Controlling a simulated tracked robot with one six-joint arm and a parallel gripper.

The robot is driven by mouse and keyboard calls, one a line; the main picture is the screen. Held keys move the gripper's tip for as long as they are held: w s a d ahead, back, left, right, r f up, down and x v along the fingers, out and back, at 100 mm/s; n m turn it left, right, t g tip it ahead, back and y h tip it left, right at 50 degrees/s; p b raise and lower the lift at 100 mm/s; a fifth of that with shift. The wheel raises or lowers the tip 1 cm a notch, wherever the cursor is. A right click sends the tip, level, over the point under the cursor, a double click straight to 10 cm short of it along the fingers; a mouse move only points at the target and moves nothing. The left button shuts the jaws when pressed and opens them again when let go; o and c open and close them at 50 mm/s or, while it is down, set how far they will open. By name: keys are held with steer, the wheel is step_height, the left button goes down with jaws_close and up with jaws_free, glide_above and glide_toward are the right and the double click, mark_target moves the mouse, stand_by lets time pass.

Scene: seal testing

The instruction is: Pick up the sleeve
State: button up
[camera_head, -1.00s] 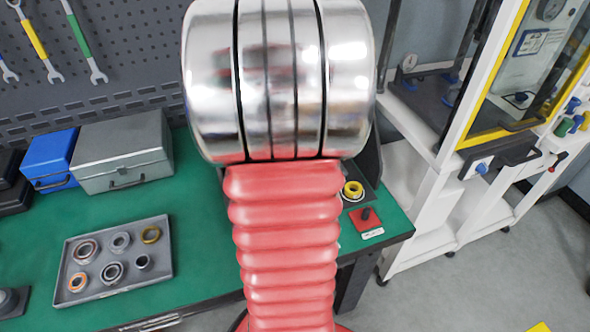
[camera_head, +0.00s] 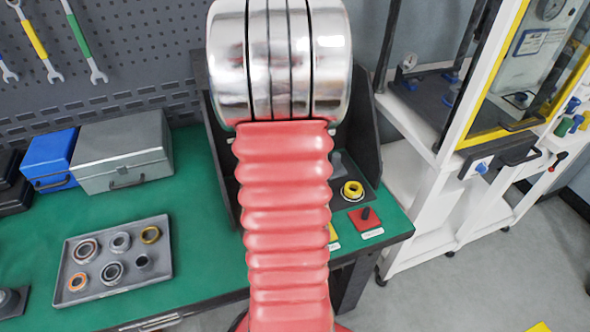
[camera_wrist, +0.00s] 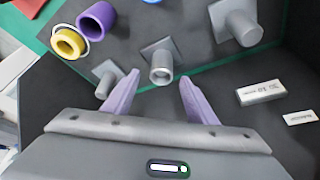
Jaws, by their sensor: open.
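My gripper (camera_wrist: 159,78) is open and empty, its two purple fingers pointing at the dark station surface in the wrist view. A purple hollow tube (camera_wrist: 97,21) stands farther to the upper left, next to a yellow ring (camera_wrist: 68,44). I cannot tell for sure which of these is the sleeve. In the head view my arm hides the gripper; the yellow ring (camera_head: 352,190) shows right of the arm.
Grey pegs on square bases stand left (camera_wrist: 105,86) and right (camera_wrist: 240,22) of the hollow cylinder. On the green bench (camera_head: 205,180) are a tray of rings (camera_head: 125,287), a blue box (camera_head: 50,160) and a grey box (camera_head: 122,155).

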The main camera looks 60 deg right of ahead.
steer(key=shift+x, duration=2.35)
steer(key=shift+w, duration=0.15)
steer(key=shift+c, duration=0.4)
jaws_close()
